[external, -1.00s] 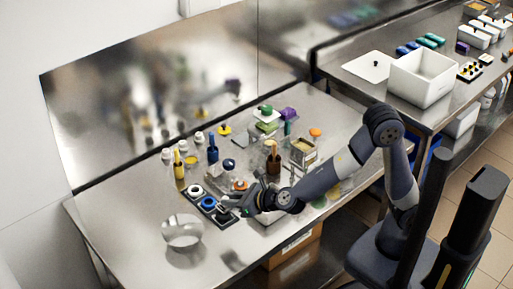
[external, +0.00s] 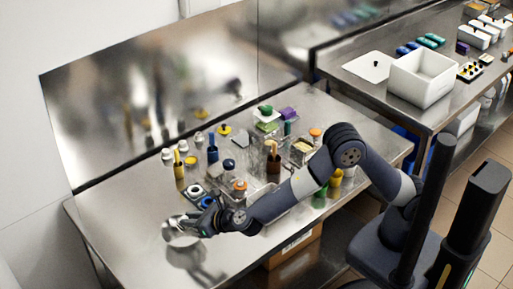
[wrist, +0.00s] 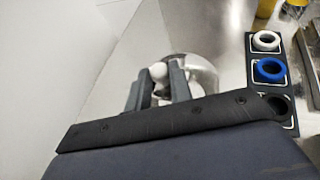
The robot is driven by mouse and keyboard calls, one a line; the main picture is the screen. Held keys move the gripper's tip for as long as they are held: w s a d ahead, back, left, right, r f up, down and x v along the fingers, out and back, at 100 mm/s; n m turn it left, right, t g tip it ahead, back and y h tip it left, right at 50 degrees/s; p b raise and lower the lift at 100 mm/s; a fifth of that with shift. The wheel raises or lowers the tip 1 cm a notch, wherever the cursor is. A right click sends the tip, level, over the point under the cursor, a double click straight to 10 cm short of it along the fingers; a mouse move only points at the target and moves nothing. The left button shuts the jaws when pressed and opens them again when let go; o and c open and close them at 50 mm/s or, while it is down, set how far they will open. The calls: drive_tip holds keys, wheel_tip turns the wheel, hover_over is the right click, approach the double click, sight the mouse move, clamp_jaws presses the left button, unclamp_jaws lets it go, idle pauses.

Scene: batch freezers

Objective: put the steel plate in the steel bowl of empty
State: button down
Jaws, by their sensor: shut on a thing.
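The steel bowl (external: 170,236) stands near the front left of the steel table. It also shows in the wrist view (wrist: 207,74), just beyond and to the right of my fingers. My gripper (external: 184,223) is at the bowl, over its rim or opening, and covers part of it. In the wrist view my gripper (wrist: 159,80) has its two grey fingers close together. A small pale round thing (wrist: 158,71) shows at the fingertips; I take it for the steel plate, mostly hidden. I cannot tell whether it touches the bowl.
A dark tray (wrist: 283,50) with a white, a blue and a black ring lies right of the bowl. Several bottles, brushes and tubs crowd the table behind my arm. The table left of the bowl (external: 125,220) is clear. A mirror-like steel panel (external: 150,90) stands behind.

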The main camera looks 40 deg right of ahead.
drive_tip(key=shift+f, duration=1.95)
drive_tip(key=shift+f+b, duration=0.35)
drive_tip(key=shift+b, duration=0.2)
drive_tip(key=shift+f+b, duration=0.3)
drive_tip(key=shift+b, duration=0.05)
drive_tip(key=c, duration=1.3)
unclamp_jaws()
drive_tip(key=shift+o, duration=0.2)
drive_tip(key=shift+r, duration=0.15)
